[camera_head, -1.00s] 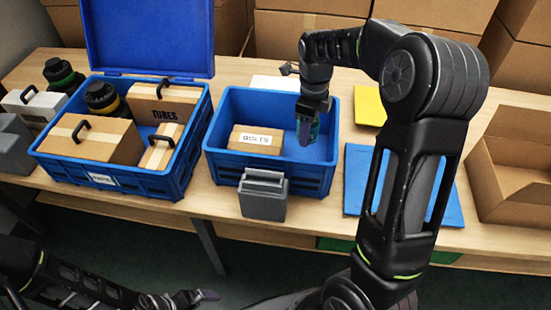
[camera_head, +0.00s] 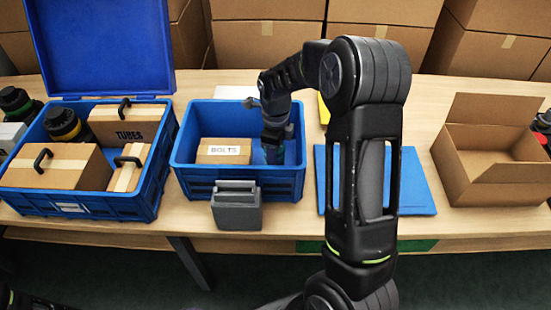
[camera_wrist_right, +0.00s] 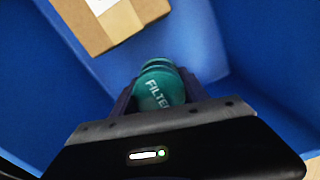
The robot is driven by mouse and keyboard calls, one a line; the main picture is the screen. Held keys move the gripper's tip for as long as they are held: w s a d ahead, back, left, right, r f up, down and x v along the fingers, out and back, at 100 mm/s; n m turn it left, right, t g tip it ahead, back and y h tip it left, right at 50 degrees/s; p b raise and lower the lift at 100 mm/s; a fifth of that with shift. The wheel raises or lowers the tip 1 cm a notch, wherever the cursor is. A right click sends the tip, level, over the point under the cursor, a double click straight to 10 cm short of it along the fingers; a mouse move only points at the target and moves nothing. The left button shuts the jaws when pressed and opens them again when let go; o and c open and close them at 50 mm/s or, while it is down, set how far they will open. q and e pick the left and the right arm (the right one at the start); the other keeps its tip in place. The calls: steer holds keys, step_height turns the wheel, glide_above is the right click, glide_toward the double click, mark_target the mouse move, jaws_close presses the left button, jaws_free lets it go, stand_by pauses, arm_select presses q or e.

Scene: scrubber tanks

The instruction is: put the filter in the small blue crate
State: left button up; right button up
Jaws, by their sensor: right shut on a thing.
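The teal filter (camera_wrist_right: 160,88), marked FILTER, is between the fingers of my right gripper (camera_wrist_right: 160,98), which is shut on it. In the head view my right gripper (camera_head: 274,138) reaches down into the right part of the small blue crate (camera_head: 240,183). The filter (camera_head: 273,154) shows there below the gripper, inside the crate's walls. The crate's blue inside also surrounds it in the right wrist view. I cannot tell whether the filter touches the crate floor. My left gripper is not in view.
A cardboard box labelled BOLTS (camera_head: 224,151) sits in the crate's left part. A grey container (camera_head: 237,207) stands at its front. A larger lidded blue crate (camera_head: 100,203) with boxes is to the left. A blue mat (camera_head: 411,188) and open carton (camera_head: 487,160) are to the right.

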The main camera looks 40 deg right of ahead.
steer(key=shift+f, duration=1.15)
steer(key=shift+f, duration=0.15)
steer(key=o, duration=1.3)
steer(key=shift+o, duration=0.2)
step_height(320, 180, up, 12)
steer(key=shift+r, duration=0.15)
